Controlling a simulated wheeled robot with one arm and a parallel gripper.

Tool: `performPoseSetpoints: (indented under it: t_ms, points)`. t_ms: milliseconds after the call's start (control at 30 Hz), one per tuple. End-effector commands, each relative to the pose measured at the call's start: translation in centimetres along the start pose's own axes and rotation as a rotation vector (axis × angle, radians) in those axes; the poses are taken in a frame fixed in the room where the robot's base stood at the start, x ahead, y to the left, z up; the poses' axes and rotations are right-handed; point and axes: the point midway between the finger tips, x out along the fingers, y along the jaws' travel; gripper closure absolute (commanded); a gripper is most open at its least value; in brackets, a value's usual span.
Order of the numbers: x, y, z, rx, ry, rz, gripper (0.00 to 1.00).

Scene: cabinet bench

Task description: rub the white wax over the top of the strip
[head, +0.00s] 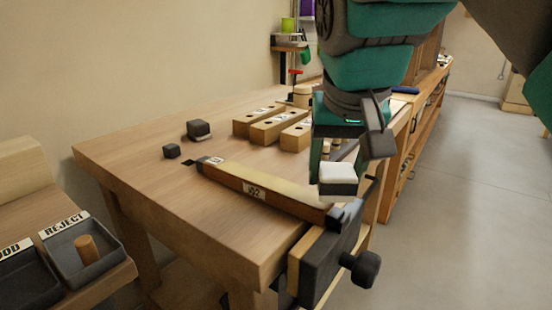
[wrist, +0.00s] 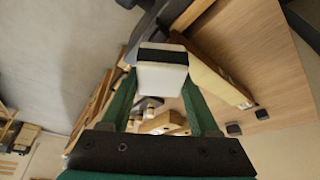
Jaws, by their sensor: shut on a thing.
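My gripper (head: 338,168) is shut on the white wax (head: 337,174), a pale block with a dark underside. In the wrist view the wax (wrist: 162,76) sits between the two green fingers, with its dark band at the far end. The strip (head: 265,190) is a long pale wooden bar with labels on its side, lying along the bench's front. Its right end meets the vise (head: 325,255). The wax is near that vise end; in the wrist view the strip (wrist: 218,75) lies to the right of it. I cannot tell whether they touch.
A dark block (head: 198,128) and a smaller dark cube (head: 171,151) stand behind the strip's left end. Several wooden blocks with holes (head: 270,128) stand farther back. A reject tray (head: 85,255) with a wooden peg is at lower left.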

Motion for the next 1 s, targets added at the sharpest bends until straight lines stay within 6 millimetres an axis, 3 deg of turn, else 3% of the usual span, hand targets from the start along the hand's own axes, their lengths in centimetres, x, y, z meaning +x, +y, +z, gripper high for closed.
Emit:
performPoseSetpoints:
  t_ms: [600,1000]
  points:
    - [-5.2,0.3,-2.0,-0.001,-0.001,-0.001,0.9]
    - [-5.8,0.4,-2.0,-0.002,-0.002,0.0,0.9]
